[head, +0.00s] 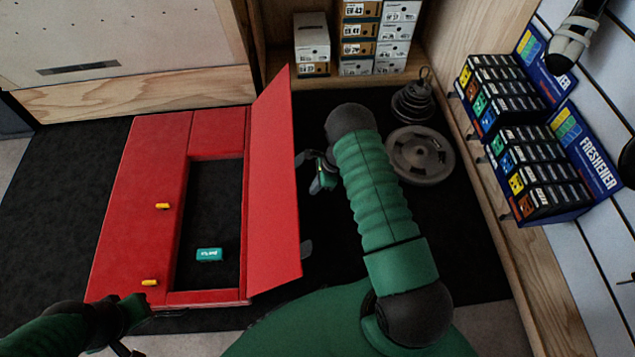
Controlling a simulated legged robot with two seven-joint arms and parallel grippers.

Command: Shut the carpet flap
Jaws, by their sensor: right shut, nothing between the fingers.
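The red carpet flap (272,190) stands raised along the right side of a red carpeted mat (140,215). Beside it is an open rectangular recess with a dark bottom (210,205). My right gripper (317,173) is shut and empty, just to the right of the flap, on its outer side. I cannot tell whether it touches the flap. My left gripper (124,346) is low at the left, near the mat's front edge; its fingers are mostly out of sight.
A small teal block (209,254) lies in the recess. Two yellow pieces (162,206) sit on the mat's left part. Weight plates (420,155) lie on the right. Shoe boxes (358,50) and a freshener display (540,180) stand beyond.

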